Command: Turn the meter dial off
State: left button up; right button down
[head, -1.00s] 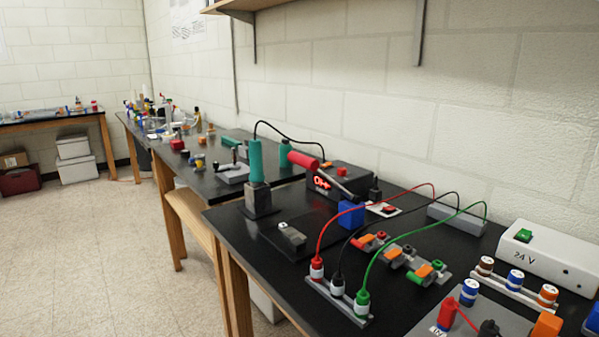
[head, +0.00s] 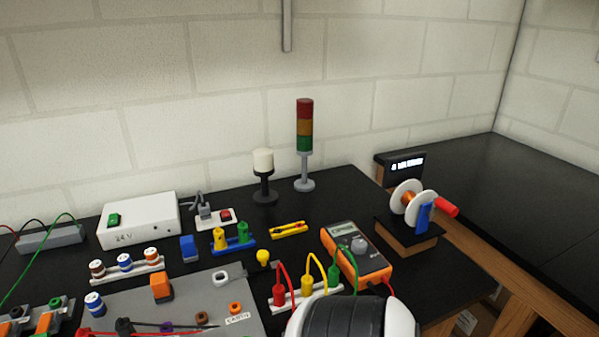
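The meter is an orange-edged multimeter (head: 355,256) with a grey face, lying on the black bench in the head view, right of the middle. Its round light dial (head: 359,245) is on the face; the setting it points to is too small to read. A white and black rounded part, likely a link of my own arm, rises at the bottom edge just below the meter. No gripper fingers are in view, and neither gripper can be placed relative to the dial.
Red, yellow and green plugs with leads (head: 307,290) stand close to the meter's left. A wire spool on a stand (head: 408,238) is to its right. A signal tower (head: 304,140) and a white-topped lamp (head: 263,172) stand behind. The right-hand bench (head: 530,210) is clear.

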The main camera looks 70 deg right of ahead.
aim_at(358, 246)
jog(key=z, duration=2.7)
